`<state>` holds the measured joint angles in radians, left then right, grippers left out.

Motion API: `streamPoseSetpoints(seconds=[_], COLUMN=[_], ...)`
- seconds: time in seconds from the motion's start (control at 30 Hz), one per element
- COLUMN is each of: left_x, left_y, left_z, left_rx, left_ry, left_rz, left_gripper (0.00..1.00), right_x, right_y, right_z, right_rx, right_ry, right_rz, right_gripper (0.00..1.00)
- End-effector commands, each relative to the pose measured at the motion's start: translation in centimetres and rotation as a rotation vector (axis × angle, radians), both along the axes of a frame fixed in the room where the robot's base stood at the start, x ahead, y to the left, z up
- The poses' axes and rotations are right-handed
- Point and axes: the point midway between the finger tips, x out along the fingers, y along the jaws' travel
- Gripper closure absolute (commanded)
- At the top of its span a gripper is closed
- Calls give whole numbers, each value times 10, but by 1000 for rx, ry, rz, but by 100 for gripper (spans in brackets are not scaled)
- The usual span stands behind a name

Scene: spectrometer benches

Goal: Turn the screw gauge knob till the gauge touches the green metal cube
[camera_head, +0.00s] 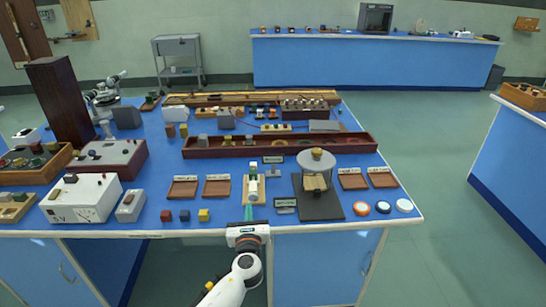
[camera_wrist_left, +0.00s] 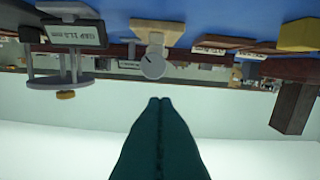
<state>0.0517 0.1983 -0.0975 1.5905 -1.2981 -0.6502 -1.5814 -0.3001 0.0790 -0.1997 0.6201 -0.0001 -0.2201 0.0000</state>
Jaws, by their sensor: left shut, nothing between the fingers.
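The screw gauge (camera_head: 253,186) lies on a pale wooden base (camera_head: 261,199) near the front edge of the blue bench. Its round grey knob (camera_wrist_left: 152,66) faces me in the left wrist view, with a dark mark on it. A small dark green patch shows on the gauge in the head view; I cannot tell whether it is the green cube or whether the gauge touches it. My left gripper (camera_head: 249,211) has teal fingers shut, with nothing between them. Its tips (camera_wrist_left: 160,100) point at the knob and appear apart from it. My right gripper is out of view.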

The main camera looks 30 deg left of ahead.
Motion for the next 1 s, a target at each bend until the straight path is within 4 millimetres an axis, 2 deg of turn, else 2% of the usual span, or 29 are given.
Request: streamPoseSetpoints(seconds=[0.17,0.43,0.6,1.0], left_x=[4,33,48,57], left_y=[6,24,33,38], left_z=[-2,-4,-2,-2], left_rx=[71,68,68,67], left_ry=[40,38,38,39], left_rz=[2,3,1,1], left_gripper=[100,100,100,100], right_x=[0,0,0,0], right_y=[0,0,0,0], right_z=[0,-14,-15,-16], right_rx=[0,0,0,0], right_ry=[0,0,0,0], right_rz=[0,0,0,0], right_gripper=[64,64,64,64])
